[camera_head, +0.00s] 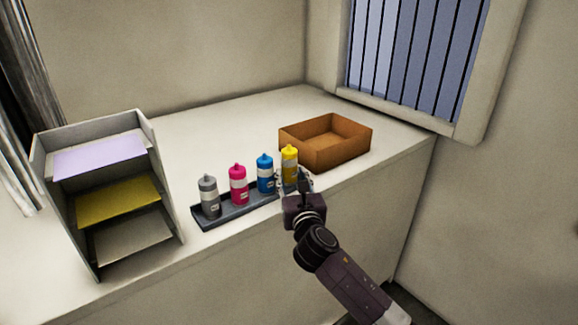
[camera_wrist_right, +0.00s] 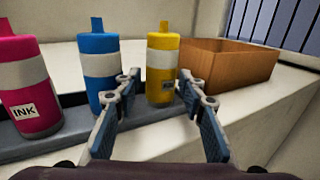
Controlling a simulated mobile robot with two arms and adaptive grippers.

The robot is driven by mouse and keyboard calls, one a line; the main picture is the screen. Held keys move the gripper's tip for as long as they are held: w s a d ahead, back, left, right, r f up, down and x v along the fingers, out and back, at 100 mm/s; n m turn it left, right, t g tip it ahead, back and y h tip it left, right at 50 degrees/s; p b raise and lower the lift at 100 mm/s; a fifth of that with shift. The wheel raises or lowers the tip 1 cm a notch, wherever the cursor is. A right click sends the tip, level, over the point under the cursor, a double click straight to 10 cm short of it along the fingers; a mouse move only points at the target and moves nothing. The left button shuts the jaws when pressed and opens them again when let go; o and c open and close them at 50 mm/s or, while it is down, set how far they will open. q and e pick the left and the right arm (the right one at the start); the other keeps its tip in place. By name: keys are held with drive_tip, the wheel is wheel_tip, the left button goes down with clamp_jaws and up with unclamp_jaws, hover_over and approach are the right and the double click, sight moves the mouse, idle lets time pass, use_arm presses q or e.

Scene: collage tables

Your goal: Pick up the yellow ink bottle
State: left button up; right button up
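The yellow ink bottle (camera_head: 290,165) stands upright at the right end of a dark tray (camera_head: 238,212). It also shows in the right wrist view (camera_wrist_right: 161,72), beyond the fingers and roughly between their tips. My right gripper (camera_head: 296,180) is at the tray's right end, just in front of the yellow bottle and partly covering its lower part. In the right wrist view its two fingers (camera_wrist_right: 160,88) are spread apart with nothing between the pads. Whether a fingertip touches the bottle I cannot tell. My left gripper is not in view.
Blue (camera_head: 265,174), magenta (camera_head: 238,185) and grey (camera_head: 209,197) bottles stand in the tray to the left of the yellow one. An open brown box (camera_head: 345,150) stands close behind to the right. A paper shelf (camera_head: 158,165) stands at left. The back counter is clear.

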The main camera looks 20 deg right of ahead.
sight(291, 170)
drive_tip(key=shift+w+d+r, duration=0.1)
drive_tip(key=shift+w+r, duration=0.05)
drive_tip(key=shift+w, duration=0.25)
drive_tip(key=w, duration=0.3)
drive_tip(key=shift+w+d+p, duration=0.1)
drive_tip(key=shift+d+p, duration=0.1)
drive_tip(key=shift+p, duration=0.1)
drive_tip(key=shift+w+d, duration=0.1)
drive_tip(key=shift+w, duration=0.45)
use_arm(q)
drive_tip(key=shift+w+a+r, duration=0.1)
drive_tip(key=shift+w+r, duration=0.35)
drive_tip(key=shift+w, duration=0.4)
use_arm(e)
drive_tip(key=c, duration=0.7)
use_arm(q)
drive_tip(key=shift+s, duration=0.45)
use_arm(e)
drive_tip(key=shift+c, duration=0.8)
drive_tip(key=shift+r, duration=0.1)
